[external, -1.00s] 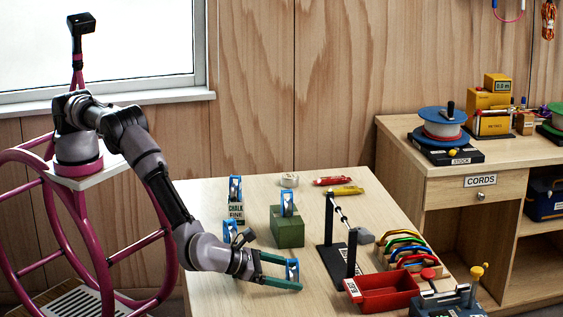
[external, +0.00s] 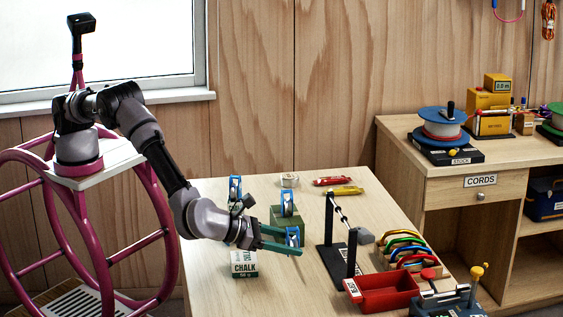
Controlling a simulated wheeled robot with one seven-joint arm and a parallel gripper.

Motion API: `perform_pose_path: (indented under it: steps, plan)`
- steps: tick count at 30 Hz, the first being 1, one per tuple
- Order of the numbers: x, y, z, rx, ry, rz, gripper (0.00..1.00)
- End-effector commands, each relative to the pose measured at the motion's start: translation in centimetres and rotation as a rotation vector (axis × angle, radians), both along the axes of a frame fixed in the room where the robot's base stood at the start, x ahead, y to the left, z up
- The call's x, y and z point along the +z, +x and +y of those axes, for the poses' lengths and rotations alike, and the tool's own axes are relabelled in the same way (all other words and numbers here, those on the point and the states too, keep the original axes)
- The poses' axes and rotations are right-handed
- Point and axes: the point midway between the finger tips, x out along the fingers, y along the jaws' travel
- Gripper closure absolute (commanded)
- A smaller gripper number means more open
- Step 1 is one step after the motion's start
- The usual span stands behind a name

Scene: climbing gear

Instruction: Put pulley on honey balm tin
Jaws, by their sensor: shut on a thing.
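My gripper (external: 296,241) is shut on a blue pulley (external: 293,237) with a pale wheel. It holds the pulley in front of a green block (external: 288,224); the gap between them is hard to judge. A second blue pulley (external: 287,203) stands on the green block. A third blue pulley (external: 235,188) stands farther back on the left, and what is under it is mostly hidden by my arm. A small, round, pale tin (external: 290,180) lies near the back edge of the table; its label is too small to read, so I cannot confirm it is honey balm.
A chalk box (external: 244,264) stands below my arm. Right of my gripper is a black stand with a bar (external: 328,232), then a red tray (external: 388,293) and a rack of coloured slings (external: 410,247). Red and yellow tubes (external: 346,190) lie right of the tin.

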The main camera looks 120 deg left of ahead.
Motion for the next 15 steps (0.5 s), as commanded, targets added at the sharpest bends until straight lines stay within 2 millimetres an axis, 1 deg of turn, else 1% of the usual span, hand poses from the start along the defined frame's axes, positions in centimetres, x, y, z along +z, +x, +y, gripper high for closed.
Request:
perform_pose_path:
  steps: [1,3,8,11,12,14,15]
  plan:
    - [0.6,0.0,0.0,0.0,-0.001,-0.001,1.0]
    - [1.2,0.0,0.0,0.0,0.0,0.0,1.0]
    - [2.1,0.0,0.0,0.0,-0.001,-0.001,1.0]
    - [3.7,0.0,0.0,0.001,-0.002,-0.003,1.0]
    - [4.7,0.0,0.0,0.001,-0.001,-0.004,1.0]
    - [5.8,0.0,0.0,0.001,-0.001,-0.003,1.0]
    - [6.7,0.0,0.0,0.001,-0.001,-0.003,1.0]
